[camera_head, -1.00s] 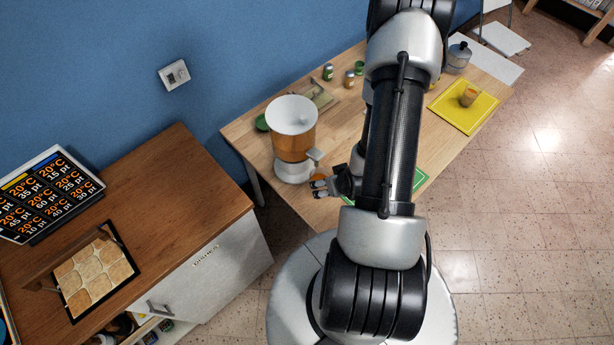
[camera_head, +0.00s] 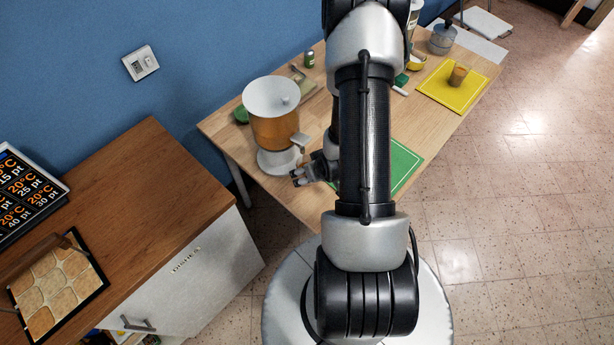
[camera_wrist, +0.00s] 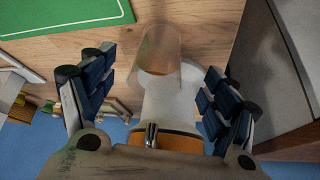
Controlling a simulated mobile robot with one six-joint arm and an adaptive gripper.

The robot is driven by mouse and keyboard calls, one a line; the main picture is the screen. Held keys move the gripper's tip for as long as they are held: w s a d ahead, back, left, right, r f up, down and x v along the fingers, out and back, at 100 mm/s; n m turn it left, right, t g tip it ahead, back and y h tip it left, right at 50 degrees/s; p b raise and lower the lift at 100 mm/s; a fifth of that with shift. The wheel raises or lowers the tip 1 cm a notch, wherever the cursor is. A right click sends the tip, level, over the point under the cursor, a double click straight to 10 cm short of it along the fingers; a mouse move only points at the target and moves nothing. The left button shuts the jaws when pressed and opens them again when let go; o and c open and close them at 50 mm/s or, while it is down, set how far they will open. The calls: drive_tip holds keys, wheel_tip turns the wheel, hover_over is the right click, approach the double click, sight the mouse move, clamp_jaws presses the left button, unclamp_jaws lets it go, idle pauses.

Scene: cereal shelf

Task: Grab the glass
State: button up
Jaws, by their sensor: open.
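A clear, brownish-tinted glass (camera_wrist: 158,48) shows in the wrist view on the wooden table, in front of the white base (camera_wrist: 170,108) of the cereal dispenser. My gripper (camera_wrist: 155,92) is open, with one blue-padded finger on each side of the picture and the glass beyond and between them. The fingers look apart from the glass. In the head view my gripper (camera_head: 303,176) is just right of the dispenser (camera_head: 273,125), low by its spout. There I cannot make out the glass clearly beside the gripper.
A second cup with brown contents (camera_head: 457,76) stands on a yellow mat (camera_head: 442,88). A green mat (camera_head: 408,165) lies right of my arm. A wooden counter (camera_head: 150,190) is at the left.

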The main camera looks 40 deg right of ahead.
drive_tip(key=b+x, duration=0.1)
drive_tip(key=x, duration=0.2)
drive_tip(key=b+x, duration=0.1)
drive_tip(key=x, duration=0.3)
drive_tip(key=shift+w+d+r, duration=0.1)
drive_tip(key=shift+w+d, duration=0.1)
drive_tip(key=shift+w, duration=0.15)
drive_tip(key=c, duration=1.4)
drive_tip(key=shift+c, duration=0.8)
drive_tip(key=shift+r, duration=0.15)
